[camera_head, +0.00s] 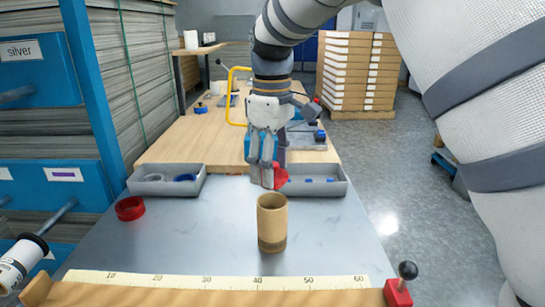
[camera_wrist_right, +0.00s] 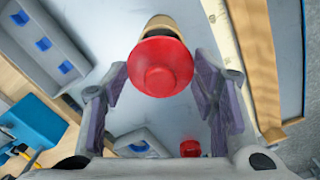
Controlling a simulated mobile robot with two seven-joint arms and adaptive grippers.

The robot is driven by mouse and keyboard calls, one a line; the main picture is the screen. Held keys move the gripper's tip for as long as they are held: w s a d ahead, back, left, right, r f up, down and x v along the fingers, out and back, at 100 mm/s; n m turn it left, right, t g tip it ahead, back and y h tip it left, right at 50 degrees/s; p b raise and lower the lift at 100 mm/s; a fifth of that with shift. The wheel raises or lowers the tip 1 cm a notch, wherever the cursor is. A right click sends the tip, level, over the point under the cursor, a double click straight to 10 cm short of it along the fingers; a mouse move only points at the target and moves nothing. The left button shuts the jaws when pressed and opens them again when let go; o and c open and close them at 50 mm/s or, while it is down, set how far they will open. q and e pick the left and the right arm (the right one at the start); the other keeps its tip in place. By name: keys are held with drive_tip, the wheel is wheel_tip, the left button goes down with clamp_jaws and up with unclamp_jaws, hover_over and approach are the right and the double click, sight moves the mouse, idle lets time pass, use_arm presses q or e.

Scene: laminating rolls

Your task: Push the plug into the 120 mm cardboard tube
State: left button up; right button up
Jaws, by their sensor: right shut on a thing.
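The cardboard tube (camera_head: 272,225) stands upright on the grey tabletop, its open end up. My right gripper (camera_head: 268,178) is behind and above the tube in the head view, shut on the red plug (camera_head: 281,176). In the right wrist view the plug (camera_wrist_right: 162,68) shows its round red face between the fingers (camera_wrist_right: 162,92). Part of the tube (camera_wrist_right: 165,22) shows beyond the plug there. In the head view the plug appears apart from the tube, and the fingers partly hide it. My left gripper is not in view.
A red ring-like piece (camera_head: 130,208) lies at the left of the table. Grey trays with blue pieces stand at the back left (camera_head: 150,188) and back right (camera_head: 338,190). A ruler (camera_head: 215,281) runs along the front edge. A red block with a black knob (camera_head: 398,292) is at the front right.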

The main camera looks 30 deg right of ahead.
hover_over(272, 223)
drive_tip(key=w+d, duration=0.2)
drive_tip(key=w, duration=0.1)
drive_tip(key=shift+a+f, duration=0.1)
drive_tip(key=shift+f, duration=2.8)
drive_tip(key=shift+s+f, duration=0.1)
drive_tip(key=o, duration=1)
drive_tip(key=shift+o, duration=0.4)
